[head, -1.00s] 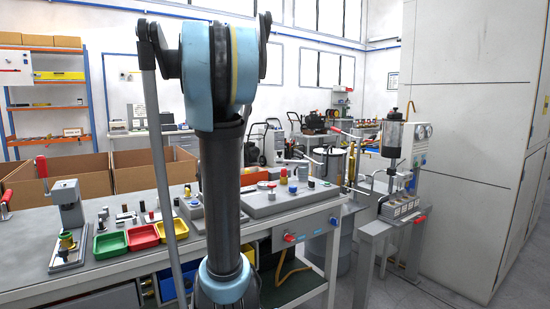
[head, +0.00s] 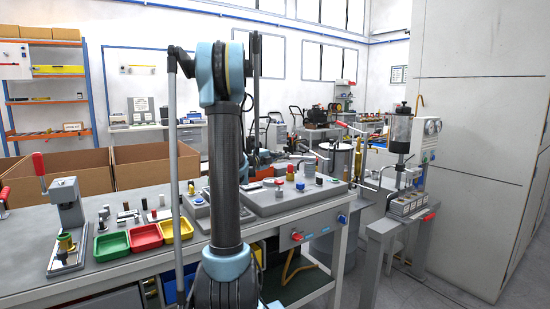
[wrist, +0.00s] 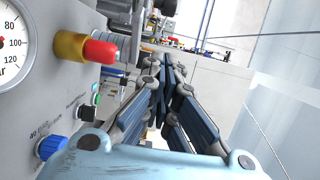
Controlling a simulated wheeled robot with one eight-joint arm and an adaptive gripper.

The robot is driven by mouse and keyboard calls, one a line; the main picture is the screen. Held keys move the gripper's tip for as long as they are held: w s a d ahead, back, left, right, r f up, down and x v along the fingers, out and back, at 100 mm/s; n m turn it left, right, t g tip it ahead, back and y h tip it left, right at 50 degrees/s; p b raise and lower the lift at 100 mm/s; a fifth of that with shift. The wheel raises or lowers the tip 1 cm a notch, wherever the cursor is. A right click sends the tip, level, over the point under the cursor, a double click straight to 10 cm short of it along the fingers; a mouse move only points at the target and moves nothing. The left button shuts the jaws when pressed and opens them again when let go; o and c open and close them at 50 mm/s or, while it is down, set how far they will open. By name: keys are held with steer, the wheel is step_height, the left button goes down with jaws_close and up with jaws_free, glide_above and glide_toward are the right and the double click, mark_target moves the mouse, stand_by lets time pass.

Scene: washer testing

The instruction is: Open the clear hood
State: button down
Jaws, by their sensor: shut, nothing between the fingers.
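My gripper (wrist: 165,72) is shut and empty in the wrist view, its linkage fingers together. It is beside a grey control panel (wrist: 75,105) and apart from its knobs. I cannot make out the clear hood for certain in either view. A pale, see-through-looking sheet (wrist: 285,110) is at the right of the wrist view, but I cannot tell whether it is the hood. In the head view, my arm stands in front of the bench and hides part of it.
The panel carries a gauge (wrist: 12,42), a yellow knob with a red end (wrist: 88,48) and a blue knob (wrist: 50,146). The bench holds a small press (head: 66,215), green (head: 111,245), red (head: 146,237) and yellow (head: 177,229) trays. A tall cabinet (head: 475,150) stands right.

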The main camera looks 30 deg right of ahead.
steer(key=w+d, duration=0.6)
steer(key=d, duration=0.2)
stand_by(0.4)
